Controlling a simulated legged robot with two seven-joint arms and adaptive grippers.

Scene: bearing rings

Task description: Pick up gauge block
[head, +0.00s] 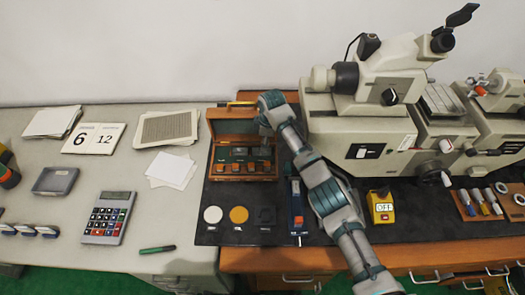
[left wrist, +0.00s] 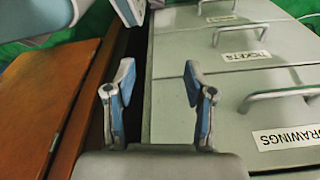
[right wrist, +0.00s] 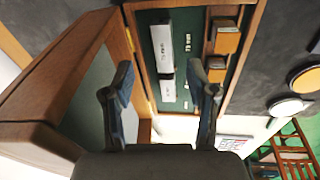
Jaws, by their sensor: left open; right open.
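The open wooden case (head: 276,168) stands on the dark mat, its lid raised at the back. In the right wrist view, the case (right wrist: 252,52) holds a long pale gauge block (right wrist: 161,48) and a shorter gauge block (right wrist: 168,88) in a green bed, with small printed labels beside them. Wooden blocks (right wrist: 225,40) sit in a row next to them. My right gripper (right wrist: 162,78) is open and empty above the case, by the lid; its fingers are hard to make out in the head view. My left gripper (left wrist: 158,78) is open and empty near drawer fronts, outside the head view.
A large beige machine (head: 360,130) stands right of the case. Drawer handles (left wrist: 240,30) project near my left gripper.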

